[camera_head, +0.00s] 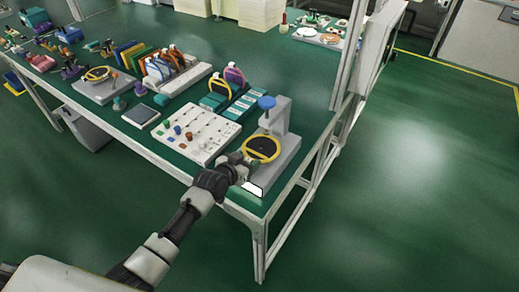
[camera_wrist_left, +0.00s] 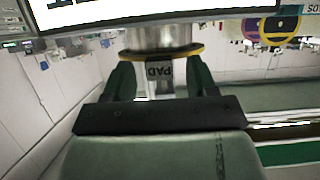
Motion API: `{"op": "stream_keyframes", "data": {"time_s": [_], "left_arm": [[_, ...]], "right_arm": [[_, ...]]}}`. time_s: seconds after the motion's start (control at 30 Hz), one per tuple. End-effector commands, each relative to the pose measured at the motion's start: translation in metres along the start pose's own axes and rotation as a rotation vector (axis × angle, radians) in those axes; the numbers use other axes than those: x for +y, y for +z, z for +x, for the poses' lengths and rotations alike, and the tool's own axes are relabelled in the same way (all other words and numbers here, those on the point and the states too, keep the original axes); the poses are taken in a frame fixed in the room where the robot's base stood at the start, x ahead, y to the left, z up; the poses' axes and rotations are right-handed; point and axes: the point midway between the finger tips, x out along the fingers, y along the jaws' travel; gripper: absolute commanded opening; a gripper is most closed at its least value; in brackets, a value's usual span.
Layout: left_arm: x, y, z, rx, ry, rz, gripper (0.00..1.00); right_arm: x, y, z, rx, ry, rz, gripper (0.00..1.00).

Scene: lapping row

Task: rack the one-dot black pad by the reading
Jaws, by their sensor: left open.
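A black pad with a yellow rim (camera_head: 262,148) lies on a grey gauge stand (camera_head: 287,150) with a blue knob, at the table's near right corner. Its dots are too small to read. My left gripper (camera_head: 241,160) is at the pad's left edge. In the left wrist view the open fingers (camera_wrist_left: 160,80) stand either side of a tab marked "PAD" (camera_wrist_left: 160,72), below the yellow rim. The stand's white display (camera_head: 252,188) shows no readable value. Teal racks (camera_head: 240,106) behind hold pads with yellow and purple rims (camera_head: 233,76). My right gripper is out of view.
A white panel with several coloured knobs (camera_head: 198,134) lies left of the stand. A white rack with orange and blue pads (camera_head: 176,67) and another grey stand (camera_head: 103,90) are farther left. A frame post (camera_head: 347,60) rises behind the table's right end.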

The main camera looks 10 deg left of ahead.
Motion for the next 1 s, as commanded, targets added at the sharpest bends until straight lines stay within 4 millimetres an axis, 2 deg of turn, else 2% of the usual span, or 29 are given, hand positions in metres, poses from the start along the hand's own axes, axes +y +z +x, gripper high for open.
{"op": "stream_keyframes", "data": {"time_s": [0.07,0.4,0.77,0.87,1.0], "left_arm": [[0.000,0.000,0.000,0.000,0.000,0.000,0.54],[0.000,0.000,0.000,0.000,0.000,-0.001,0.03],[0.000,-0.004,-0.002,0.002,0.000,-0.001,0.03],[0.000,-0.012,-0.005,0.003,0.000,0.000,0.03],[0.000,-0.032,-0.013,0.006,0.001,0.001,0.03]], "right_arm": [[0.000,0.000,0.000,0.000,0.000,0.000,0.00],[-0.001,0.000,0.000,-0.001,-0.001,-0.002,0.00],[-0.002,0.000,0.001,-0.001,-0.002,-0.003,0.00],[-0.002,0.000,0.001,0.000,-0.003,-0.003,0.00],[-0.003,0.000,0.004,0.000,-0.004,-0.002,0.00]]}}
